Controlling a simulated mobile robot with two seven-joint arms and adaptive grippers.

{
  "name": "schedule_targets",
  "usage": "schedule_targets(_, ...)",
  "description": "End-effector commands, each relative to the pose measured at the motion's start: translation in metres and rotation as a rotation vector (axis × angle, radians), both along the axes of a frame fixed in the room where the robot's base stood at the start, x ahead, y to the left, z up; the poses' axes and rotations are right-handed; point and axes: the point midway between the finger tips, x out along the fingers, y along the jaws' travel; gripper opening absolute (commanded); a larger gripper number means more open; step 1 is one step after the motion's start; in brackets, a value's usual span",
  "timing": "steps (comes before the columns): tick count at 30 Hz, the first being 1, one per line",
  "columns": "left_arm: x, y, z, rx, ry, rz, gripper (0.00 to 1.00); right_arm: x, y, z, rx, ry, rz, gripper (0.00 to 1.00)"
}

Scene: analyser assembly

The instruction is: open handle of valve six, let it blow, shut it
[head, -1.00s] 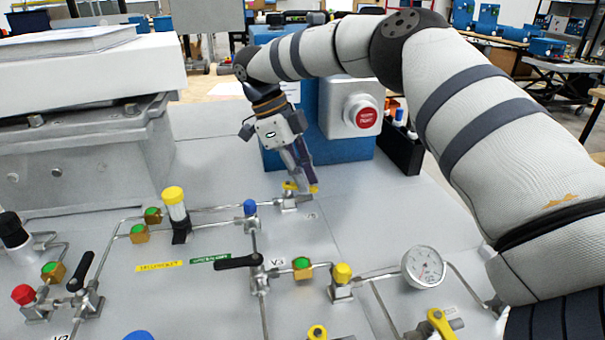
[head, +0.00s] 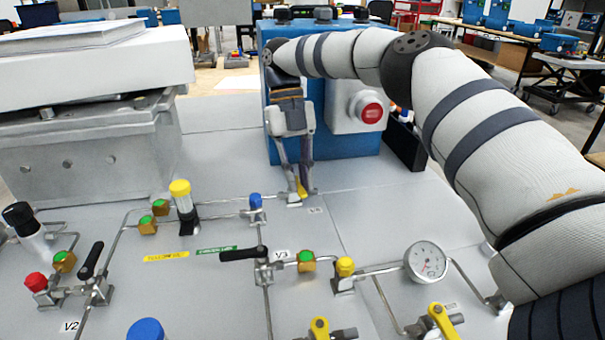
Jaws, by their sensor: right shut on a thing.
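My right gripper (head: 302,184) points down at the far middle of the grey panel, in front of the blue box. It is shut on a small yellow valve handle (head: 302,194), which shows only partly between the fingertips. The handle sits on a metal valve body (head: 291,201) at the end of a thin pipe. A small label (head: 315,210) lies just right of it, too small to read surely. Whether anything blows from the valve cannot be seen. My left gripper is not in view.
The blue box (head: 345,149) with a red button (head: 371,113) stands right behind the gripper. Nearer are a black-handled valve (head: 243,253) by the V3 label, a pressure gauge (head: 426,261) and yellow-handled valves (head: 441,320). Bare panel lies right of the held valve.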

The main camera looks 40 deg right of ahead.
Motion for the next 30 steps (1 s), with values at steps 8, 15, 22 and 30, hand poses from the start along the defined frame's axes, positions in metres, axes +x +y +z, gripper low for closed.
schedule_targets(8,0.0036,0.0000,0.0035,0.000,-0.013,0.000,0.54,0.0024,0.0038,0.0015,0.002,-0.007,-0.132,0.00)
schedule_targets(15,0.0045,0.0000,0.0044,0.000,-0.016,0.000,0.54,0.0032,0.0050,0.0014,0.002,-0.007,-0.181,0.00)
schedule_targets(22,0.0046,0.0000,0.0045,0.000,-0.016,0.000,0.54,0.0036,0.0053,0.0011,0.001,-0.007,-0.190,0.00)
schedule_targets(30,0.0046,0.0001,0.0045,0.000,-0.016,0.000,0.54,0.0036,0.0052,0.0012,0.001,-0.007,-0.190,0.22)
